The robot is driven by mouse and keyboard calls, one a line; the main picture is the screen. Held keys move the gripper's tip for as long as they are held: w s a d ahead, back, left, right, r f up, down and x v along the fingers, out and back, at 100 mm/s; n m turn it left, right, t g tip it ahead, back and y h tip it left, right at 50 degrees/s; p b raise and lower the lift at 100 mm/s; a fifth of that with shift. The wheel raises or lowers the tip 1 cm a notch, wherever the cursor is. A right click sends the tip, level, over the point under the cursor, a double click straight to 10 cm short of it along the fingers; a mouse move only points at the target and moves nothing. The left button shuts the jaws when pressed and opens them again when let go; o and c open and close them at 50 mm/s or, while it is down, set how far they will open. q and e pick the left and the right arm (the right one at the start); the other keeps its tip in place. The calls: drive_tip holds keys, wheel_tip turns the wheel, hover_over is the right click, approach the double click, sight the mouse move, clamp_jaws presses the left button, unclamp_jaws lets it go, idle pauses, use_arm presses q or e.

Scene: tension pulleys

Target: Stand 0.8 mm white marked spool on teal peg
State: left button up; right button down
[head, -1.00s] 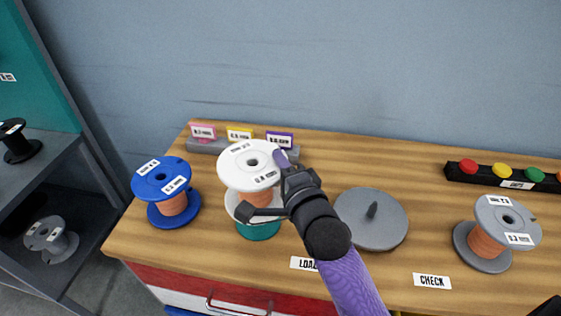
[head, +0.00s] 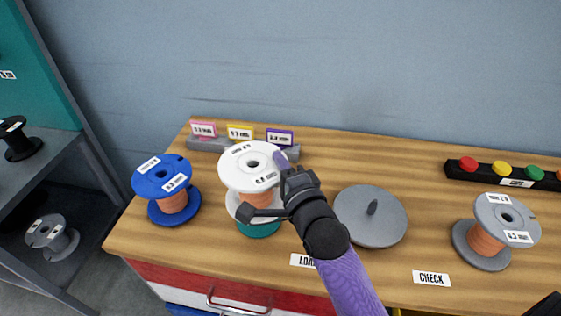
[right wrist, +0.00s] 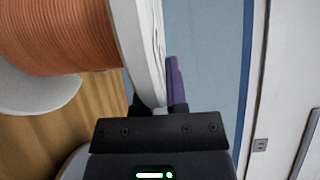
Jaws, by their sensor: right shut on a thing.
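The white marked spool (head: 238,168), wound with copper wire, is upright over the teal peg's round base (head: 258,229). Its labels are too small to read surely. My right gripper (head: 266,187) is shut on the spool, with a purple finger at the upper flange's right edge. The right wrist view shows the white flange (right wrist: 140,50) against the purple finger. The spool's lower flange sits just above or on the teal base; I cannot tell whether they touch. The peg's shaft is hidden by the spool. My left gripper is not in view.
A blue spool (head: 162,178) stands close on the left. A grey disc with a short peg (head: 370,228) lies to the right, and a grey spool (head: 498,212) stands farther right. Small coloured signs (head: 240,132) stand behind. A button bar (head: 500,175) is at the back right.

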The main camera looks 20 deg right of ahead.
drive_tip(key=shift+f, duration=0.25)
drive_tip(key=shift+f+b, duration=0.3)
drive_tip(key=shift+f, duration=0.4)
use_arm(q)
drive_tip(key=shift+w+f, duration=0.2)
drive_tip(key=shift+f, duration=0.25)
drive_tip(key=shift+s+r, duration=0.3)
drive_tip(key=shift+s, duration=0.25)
use_arm(e)
drive_tip(key=shift+f, duration=0.1)
